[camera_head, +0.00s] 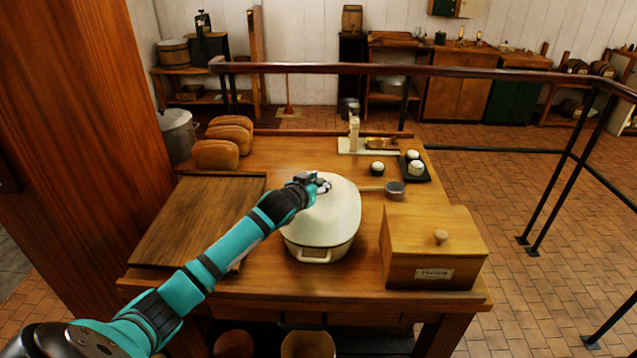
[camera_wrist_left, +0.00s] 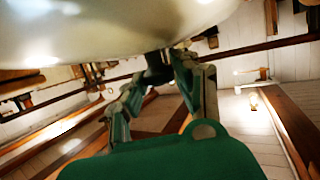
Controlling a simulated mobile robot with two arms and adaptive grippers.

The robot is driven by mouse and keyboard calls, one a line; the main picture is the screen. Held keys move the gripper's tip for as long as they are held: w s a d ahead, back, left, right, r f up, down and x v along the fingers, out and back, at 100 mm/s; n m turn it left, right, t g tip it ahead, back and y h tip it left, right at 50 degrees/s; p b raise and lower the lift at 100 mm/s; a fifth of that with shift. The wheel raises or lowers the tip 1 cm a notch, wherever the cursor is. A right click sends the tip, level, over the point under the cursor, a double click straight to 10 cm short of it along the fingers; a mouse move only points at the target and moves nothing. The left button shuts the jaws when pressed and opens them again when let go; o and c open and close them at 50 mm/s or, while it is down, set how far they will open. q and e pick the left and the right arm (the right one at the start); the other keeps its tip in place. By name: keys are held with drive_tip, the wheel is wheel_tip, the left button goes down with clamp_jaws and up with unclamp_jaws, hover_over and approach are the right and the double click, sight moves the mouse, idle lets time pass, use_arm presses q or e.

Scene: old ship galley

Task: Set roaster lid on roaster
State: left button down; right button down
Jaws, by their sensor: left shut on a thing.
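The cream roaster lid (camera_head: 335,212) is a large rounded dome over the roaster (camera_head: 317,256), lined up with it. A thin dark line runs between them at the front; I cannot tell whether the lid rests fully on the rim. The roaster's front handle shows below the line. My left gripper (camera_head: 322,184) is at the top of the lid, shut on its dark knob. In the left wrist view, the lid (camera_wrist_left: 110,25) fills the upper part and the left gripper's fingers (camera_wrist_left: 158,75) close around the knob. My right gripper is not in view.
The wooden table holds a cutting board (camera_head: 195,220) on the left, bread loaves (camera_head: 216,153) behind it, and a wooden box (camera_head: 433,250) on the right.

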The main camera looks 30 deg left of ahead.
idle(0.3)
use_arm(q)
drive_tip(key=c, duration=0.9)
unclamp_jaws()
drive_tip(key=shift+c, duration=0.2)
drive_tip(key=shift+o, duration=0.2)
drive_tip(key=shift+f, duration=0.2)
wheel_tip(320, 180, up, 8)
drive_tip(key=p, duration=0.8)
drive_tip(key=shift+r, duration=0.15)
drive_tip(key=shift+d, duration=0.1)
